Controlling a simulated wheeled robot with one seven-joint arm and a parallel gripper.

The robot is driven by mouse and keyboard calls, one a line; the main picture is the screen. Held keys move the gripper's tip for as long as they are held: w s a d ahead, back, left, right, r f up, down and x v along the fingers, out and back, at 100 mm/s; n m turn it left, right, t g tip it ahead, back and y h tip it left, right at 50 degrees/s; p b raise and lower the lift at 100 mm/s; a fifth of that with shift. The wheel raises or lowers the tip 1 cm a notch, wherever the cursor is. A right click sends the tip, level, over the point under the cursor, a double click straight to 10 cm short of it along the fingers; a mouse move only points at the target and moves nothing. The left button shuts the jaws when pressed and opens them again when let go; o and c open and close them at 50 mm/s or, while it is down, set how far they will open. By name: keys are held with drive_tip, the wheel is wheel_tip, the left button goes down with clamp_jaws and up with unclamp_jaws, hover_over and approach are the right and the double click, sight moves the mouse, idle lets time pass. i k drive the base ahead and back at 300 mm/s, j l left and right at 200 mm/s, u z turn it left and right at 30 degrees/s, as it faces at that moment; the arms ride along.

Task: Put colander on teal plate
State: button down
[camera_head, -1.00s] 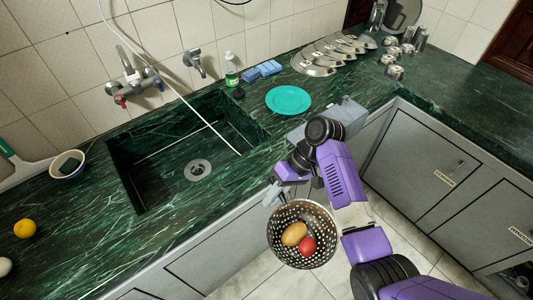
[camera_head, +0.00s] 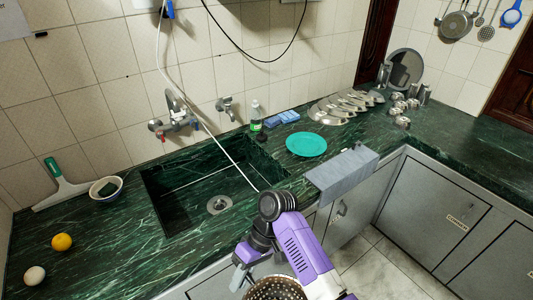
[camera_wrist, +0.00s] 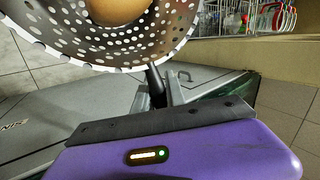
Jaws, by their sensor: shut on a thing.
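The teal plate (camera_head: 306,144) lies flat on the green counter, right of the sink, and looks empty. The colander (camera_head: 274,289) is metal with many holes. Only its upper part shows at the bottom edge of the head view. My gripper (camera_head: 243,277) is shut on it at its side, in front of the counter and well below and left of the plate in the picture. In the wrist view the colander (camera_wrist: 75,42) fills the upper left, with a tan rounded item (camera_wrist: 115,10) in it. The rest of its contents is out of view.
The sink (camera_head: 205,190) lies left of the plate. A grey box-like object (camera_head: 342,175) sits at the counter edge, just in front of the plate. A green bottle (camera_head: 256,115), blue sponges (camera_head: 281,118) and several metal lids (camera_head: 345,105) are behind it.

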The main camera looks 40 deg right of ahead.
sight(312, 150)
drive_tip(key=i+l+u, duration=0.1)
drive_tip(key=l+u, duration=0.25)
drive_tip(key=l, duration=0.55)
drive_tip(key=l+u, duration=0.4)
drive_tip(key=l, duration=0.5)
drive_tip(key=k+l, duration=0.1)
drive_tip(key=l, duration=0.85)
